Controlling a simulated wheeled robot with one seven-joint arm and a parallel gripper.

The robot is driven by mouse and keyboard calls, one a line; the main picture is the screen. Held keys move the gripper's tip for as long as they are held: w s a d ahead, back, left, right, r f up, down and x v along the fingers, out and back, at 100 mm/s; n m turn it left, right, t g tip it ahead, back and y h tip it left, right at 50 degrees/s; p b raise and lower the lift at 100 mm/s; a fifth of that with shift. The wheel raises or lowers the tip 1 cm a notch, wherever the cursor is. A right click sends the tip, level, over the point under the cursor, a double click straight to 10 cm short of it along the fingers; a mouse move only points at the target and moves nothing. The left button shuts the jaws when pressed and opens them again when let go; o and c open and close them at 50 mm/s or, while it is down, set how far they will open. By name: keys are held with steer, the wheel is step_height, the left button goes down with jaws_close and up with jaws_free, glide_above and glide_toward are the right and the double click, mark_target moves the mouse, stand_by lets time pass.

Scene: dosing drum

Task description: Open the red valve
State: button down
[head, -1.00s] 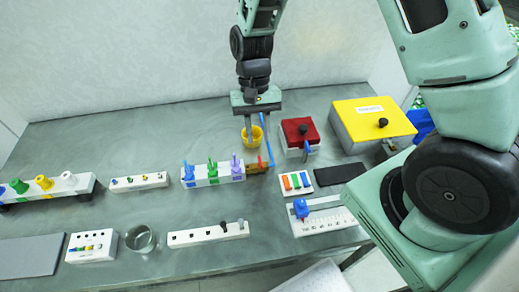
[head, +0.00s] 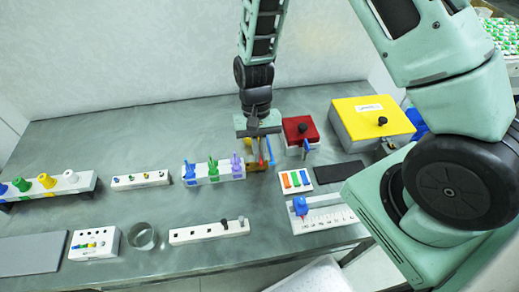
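The red valve (head: 262,159) is a small upright red handle on a brown block at the right end of a white valve bank (head: 207,181). Blue (head: 190,173), green (head: 213,168) and purple (head: 236,163) valves stand on the white bank to its left. My gripper (head: 261,147) points down just above and around the red valve, in the head view. Its fingers partly cover the valve and a thin blue upright piece beside it. I cannot tell whether the fingers touch the valve or how far apart they are.
A red-topped box (head: 300,129) stands close to the right of my gripper, with a larger yellow-topped box (head: 375,118) beyond. A glass beaker (head: 142,237) and a white socket strip (head: 209,232) stand at the front. The back left of the table is clear.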

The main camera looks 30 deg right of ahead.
steer(key=shift+m, duration=0.4)
steer(key=m, duration=0.1)
steer(key=m+y, duration=0.1)
steer(key=m, duration=0.1)
steer(key=shift+s+d+m+t+y, duration=0.1)
steer(key=shift+d+m+t+y, duration=0.15)
steer(key=shift+m+t+y, duration=0.05)
steer(key=shift+s+d+m+t+y+b, duration=0.15)
steer(key=shift+m+t+b, duration=0.3)
steer(key=shift+m, duration=0.65)
steer(key=shift+a+m+t+y+b, duration=0.1)
steer(key=shift+m+t+y+b, duration=0.3)
steer(key=shift+m, duration=0.7)
steer(key=c, duration=1.6)
jaws_free()
steer(key=shift+d+r, duration=0.1)
steer(key=v, duration=1.7)
steer(key=shift+r, duration=0.15)
